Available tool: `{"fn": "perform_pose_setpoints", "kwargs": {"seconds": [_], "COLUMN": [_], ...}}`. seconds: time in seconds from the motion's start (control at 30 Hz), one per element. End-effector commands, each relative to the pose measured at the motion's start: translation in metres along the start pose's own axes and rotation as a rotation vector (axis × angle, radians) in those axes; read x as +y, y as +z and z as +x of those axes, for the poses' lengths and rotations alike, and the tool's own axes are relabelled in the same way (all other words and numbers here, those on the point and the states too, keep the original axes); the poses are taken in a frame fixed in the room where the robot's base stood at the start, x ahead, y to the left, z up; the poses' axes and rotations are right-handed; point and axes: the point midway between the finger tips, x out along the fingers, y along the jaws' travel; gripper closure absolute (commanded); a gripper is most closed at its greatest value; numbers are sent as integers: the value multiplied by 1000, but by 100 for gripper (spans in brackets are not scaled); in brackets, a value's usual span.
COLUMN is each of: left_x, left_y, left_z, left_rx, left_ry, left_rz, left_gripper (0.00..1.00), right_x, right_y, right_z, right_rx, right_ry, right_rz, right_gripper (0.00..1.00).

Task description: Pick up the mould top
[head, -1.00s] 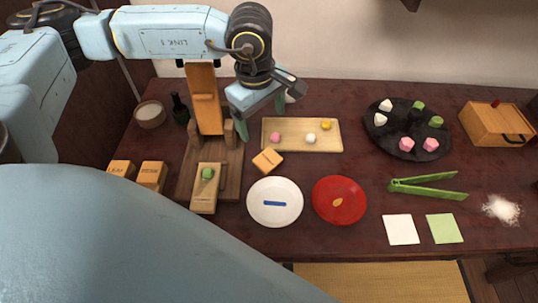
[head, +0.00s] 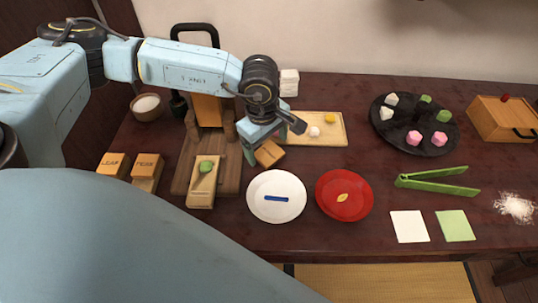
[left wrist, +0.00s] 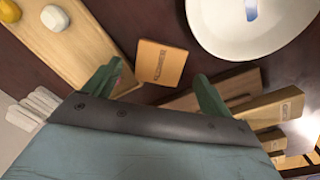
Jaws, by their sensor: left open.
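A small tan wooden block, which looks like the mould top (head: 270,155), lies on the table between the wooden board and the white plate. In the left wrist view the block (left wrist: 160,62) shows a stamped mark on its face and lies ahead of the gap between the fingers, not between them. My left gripper (head: 268,143) is open and empty, just above and behind the block, partly covering it. Its two green fingers (left wrist: 155,88) stand wide apart. A mould base (head: 203,184) with a green lump on it lies to the left. My right gripper is not in view.
A white plate (head: 276,216) and a red plate (head: 342,212) lie in front of the block. A board with sweets (head: 325,138) is close behind. A wooden press stand (head: 182,180) is to the left, beside labelled blocks (head: 114,160). Green tongs (head: 437,182) lie right.

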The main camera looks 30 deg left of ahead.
Motion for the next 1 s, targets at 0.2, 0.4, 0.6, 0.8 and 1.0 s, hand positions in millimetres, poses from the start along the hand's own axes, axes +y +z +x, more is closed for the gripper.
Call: {"fn": "perform_pose_setpoints", "kwargs": {"seconds": [0.2,0.4,0.6,0.8,1.0], "left_x": [0,0,0,0,0], "left_y": [0,0,0,0,0], "left_z": [24,25,24,24,24], "left_rx": [0,0,0,0,0], "left_ry": [1,1,1,1,1], "left_rz": [1,0,0,0,0], "left_gripper": [16,16,37,64,65], "right_x": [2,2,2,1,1], "right_y": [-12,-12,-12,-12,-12], "right_z": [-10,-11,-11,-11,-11], "right_rx": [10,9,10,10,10], "right_ry": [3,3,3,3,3], "right_rz": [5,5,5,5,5], "right_gripper": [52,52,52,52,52]}}
